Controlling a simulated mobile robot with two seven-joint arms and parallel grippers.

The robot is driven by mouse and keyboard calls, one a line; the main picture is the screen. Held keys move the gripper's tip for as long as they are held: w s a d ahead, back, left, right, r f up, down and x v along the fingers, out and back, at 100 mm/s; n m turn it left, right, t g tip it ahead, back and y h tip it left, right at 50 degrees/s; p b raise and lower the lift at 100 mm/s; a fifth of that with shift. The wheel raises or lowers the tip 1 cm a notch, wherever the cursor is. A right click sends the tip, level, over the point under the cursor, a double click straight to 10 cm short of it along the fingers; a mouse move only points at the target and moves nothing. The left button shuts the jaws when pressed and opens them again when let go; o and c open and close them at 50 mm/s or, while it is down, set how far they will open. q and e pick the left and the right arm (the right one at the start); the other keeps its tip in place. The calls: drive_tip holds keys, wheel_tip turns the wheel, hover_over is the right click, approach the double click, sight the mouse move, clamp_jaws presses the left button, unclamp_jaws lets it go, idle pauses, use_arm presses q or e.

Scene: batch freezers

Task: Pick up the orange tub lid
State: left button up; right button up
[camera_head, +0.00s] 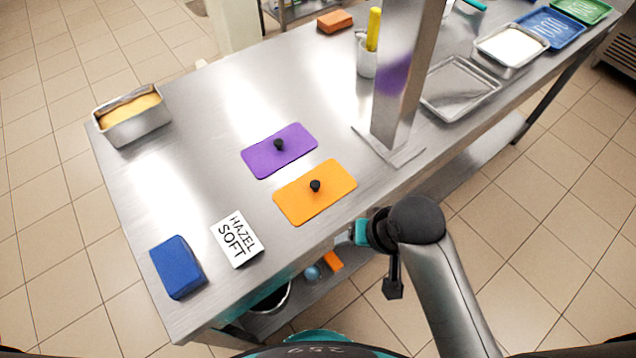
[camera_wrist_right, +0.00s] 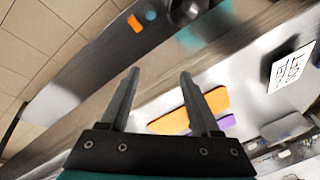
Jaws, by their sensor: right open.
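The orange tub lid (camera_head: 318,195) is a flat rectangle with a black knob in its middle. It lies on the steel table near the front edge in the head view. In the right wrist view the lid (camera_wrist_right: 172,122) is partly hidden behind a finger. My right gripper (camera_wrist_right: 158,82) is open, with nothing between its fingers. In the head view my right wrist is just off the table's front edge, right of and nearer than the lid, apart from it; the fingers are mostly hidden there. My left gripper is not in view.
A purple lid (camera_head: 270,158) with a black knob lies just behind the orange one. A steel post (camera_head: 395,90) stands to the right. A HAZEL SOFT card (camera_head: 237,239), blue block (camera_head: 177,267) and filled metal pan (camera_head: 133,117) are at left. Trays (camera_head: 458,88) are at right.

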drive_tip(key=shift+m+g+y, duration=0.3)
drive_tip(key=shift+m+y, duration=0.2)
drive_tip(key=shift+m, duration=0.4)
drive_tip(key=w+a+r, duration=0.1)
drive_tip(key=a, duration=0.1)
drive_tip(key=w+a+r, duration=0.1)
drive_tip(key=w+a, duration=0.1)
drive_tip(key=w+a+r, duration=0.1)
drive_tip(key=r, duration=0.1)
drive_tip(key=shift+w+a, duration=0.35)
drive_tip(key=shift+a, duration=0.05)
drive_tip(key=w+a+r+m+g+h, duration=0.2)
drive_tip(key=w+r+m+h, duration=0.2)
drive_tip(key=w+r+m, duration=0.6)
drive_tip(key=n, duration=0.2)
hover_over(315, 183)
wheel_tip(315, 183, down, 7)
drive_tip(key=shift+d+b, duration=0.15)
drive_tip(key=shift+b, duration=0.25)
drive_tip(key=shift+f+b, duration=0.5)
drive_tip(key=shift+f, duration=2.1)
clamp_jaws()
